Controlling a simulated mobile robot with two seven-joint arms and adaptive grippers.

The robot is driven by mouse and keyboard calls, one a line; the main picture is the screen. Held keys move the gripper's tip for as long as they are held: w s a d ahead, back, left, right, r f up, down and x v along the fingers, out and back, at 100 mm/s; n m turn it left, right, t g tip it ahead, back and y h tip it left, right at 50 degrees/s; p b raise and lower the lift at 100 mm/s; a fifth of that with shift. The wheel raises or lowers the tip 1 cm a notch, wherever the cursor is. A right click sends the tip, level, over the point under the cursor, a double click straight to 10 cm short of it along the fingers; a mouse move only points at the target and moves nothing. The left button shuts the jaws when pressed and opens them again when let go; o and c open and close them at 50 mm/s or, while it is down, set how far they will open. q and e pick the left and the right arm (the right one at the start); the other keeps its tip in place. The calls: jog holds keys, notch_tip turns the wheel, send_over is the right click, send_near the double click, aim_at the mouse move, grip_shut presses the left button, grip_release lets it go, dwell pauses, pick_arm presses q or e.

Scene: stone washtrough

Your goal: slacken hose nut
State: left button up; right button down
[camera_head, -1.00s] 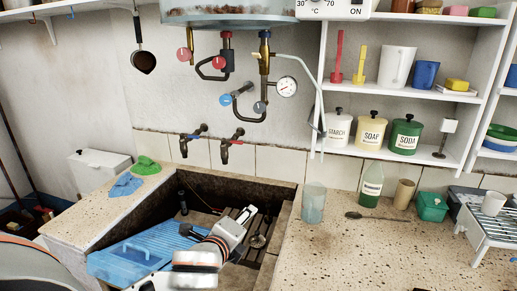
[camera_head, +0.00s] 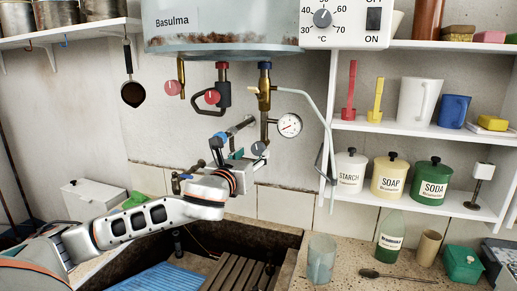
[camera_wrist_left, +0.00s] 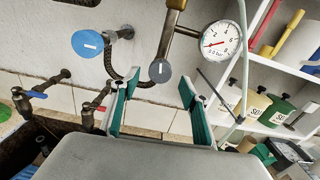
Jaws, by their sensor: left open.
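My left gripper (camera_head: 240,153) is raised in front of the wall pipework, below the boiler. In the left wrist view its two teal-padded fingers (camera_wrist_left: 157,90) are apart, with nothing held between them. A grey round knob (camera_wrist_left: 160,71) on the pipe lies just beyond the gap; I cannot tell whether a finger touches it. A brass valve (camera_head: 264,92) stands above the gripper, and a thin grey hose (camera_head: 318,110) runs from it to the right and down. I cannot make out a separate hose nut. My right gripper is out of view.
A pressure gauge (camera_head: 289,125) sits close right of the gripper. A blue round handle (camera_wrist_left: 88,43) is left of it. The sink (camera_head: 255,238) is below; shelves (camera_head: 420,130) stand right.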

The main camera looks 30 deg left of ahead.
aim_at(257, 150)
pick_arm(q)
jog(key=shift+x, duration=2.55)
jog(key=c, duration=1.1)
